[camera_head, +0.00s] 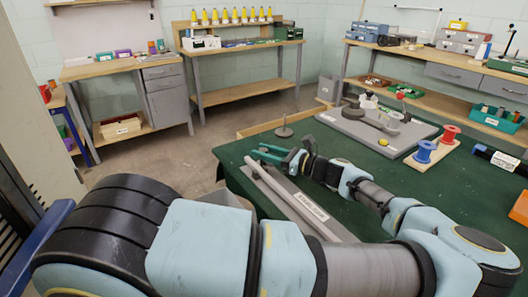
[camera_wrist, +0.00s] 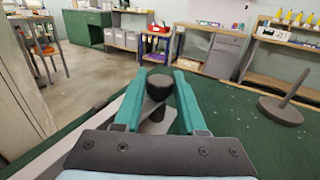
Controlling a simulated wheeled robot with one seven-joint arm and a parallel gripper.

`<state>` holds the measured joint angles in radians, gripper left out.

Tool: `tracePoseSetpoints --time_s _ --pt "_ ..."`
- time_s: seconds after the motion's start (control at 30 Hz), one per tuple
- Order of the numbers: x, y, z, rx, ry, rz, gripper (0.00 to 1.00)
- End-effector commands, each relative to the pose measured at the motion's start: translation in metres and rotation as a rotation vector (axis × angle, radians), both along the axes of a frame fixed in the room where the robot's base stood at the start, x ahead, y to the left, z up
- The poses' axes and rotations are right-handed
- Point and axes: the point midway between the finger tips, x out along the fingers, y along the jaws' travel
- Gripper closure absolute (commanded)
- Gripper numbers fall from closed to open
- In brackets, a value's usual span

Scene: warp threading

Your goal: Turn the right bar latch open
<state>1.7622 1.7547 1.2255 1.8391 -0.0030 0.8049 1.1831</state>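A long grey bar fixture with a white label (camera_head: 312,207) lies on the green table, with a pale round bar (camera_head: 275,185) along it. In the wrist view, a black round knob (camera_wrist: 160,87) stands on a grey piece (camera_wrist: 156,124) at the bar's end; it looks like the latch, but I cannot tell its turn position. My gripper (camera_head: 268,153), with teal fingers, is over the far end of the fixture. In the wrist view its fingers (camera_wrist: 160,80) are apart, one on each side of the knob. Contact with the knob is not clear. The knob is hidden in the head view.
A grey disc with an upright pin (camera_wrist: 281,108) stands to the right of my gripper, also in the head view (camera_head: 284,131). A grey board with mechanisms (camera_head: 375,128), a blue spool (camera_head: 425,151) and a red spool (camera_head: 449,134) are farther right. Green cloth between is clear.

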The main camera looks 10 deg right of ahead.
Motion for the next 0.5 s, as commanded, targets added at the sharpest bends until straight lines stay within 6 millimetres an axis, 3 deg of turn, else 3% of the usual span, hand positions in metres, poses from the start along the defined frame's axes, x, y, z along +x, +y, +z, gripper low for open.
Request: tracePoseSetpoints --time_s 0.03,0.33,0.5 --pt "0.0000 -0.0001 0.0000 0.000 0.000 0.000 0.67" --pt "0.0000 -0.0002 0.0000 0.000 0.000 0.000 1.00" --pt "0.0000 -0.0004 0.0000 0.000 0.000 0.000 1.00"
